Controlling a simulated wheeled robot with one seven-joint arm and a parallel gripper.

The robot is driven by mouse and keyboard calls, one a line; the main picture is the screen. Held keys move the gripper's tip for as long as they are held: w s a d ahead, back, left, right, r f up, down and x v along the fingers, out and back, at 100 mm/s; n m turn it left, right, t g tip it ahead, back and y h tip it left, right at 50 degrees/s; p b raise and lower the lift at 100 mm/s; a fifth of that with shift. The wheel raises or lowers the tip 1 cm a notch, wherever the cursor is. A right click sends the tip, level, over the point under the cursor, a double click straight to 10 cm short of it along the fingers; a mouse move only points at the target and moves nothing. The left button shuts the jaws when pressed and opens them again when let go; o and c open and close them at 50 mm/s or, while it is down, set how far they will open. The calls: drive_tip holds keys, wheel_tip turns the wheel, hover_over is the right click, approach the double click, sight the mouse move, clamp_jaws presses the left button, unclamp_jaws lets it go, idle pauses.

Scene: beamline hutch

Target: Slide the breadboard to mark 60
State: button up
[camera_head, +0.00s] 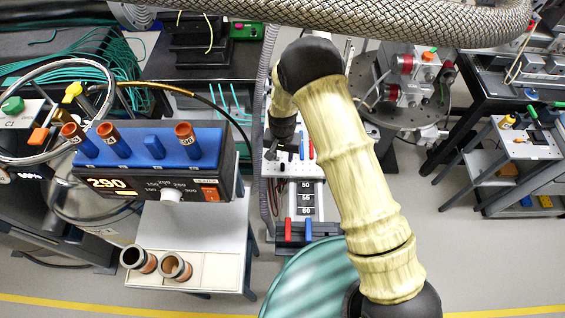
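A narrow rail carries a dark scale (305,198) with the numbers 50, 55 and 60, which rise toward the front. A pale plate with holes, which looks like the breadboard (290,170), lies on the rail behind and beside the 50 end of the scale. Red and blue upright pieces stand at its back. My gripper (271,153) is small and dark at the plate's back left. My arm hides part of the rail's right side. I cannot tell whether the gripper touches the plate or whether its fingers are open.
Red and blue blocks (297,229) stand at the rail's front end. A heater block (150,160) reading 290 stands on the left, above a white table (215,245) with two open vials. A round stage (405,95) stands at the back right. Floor at the right front is clear.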

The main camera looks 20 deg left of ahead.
sight(283, 164)
drive_tip(key=shift+f+p, duration=0.9)
drive_tip(key=shift+f, duration=2.5)
clamp_jaws()
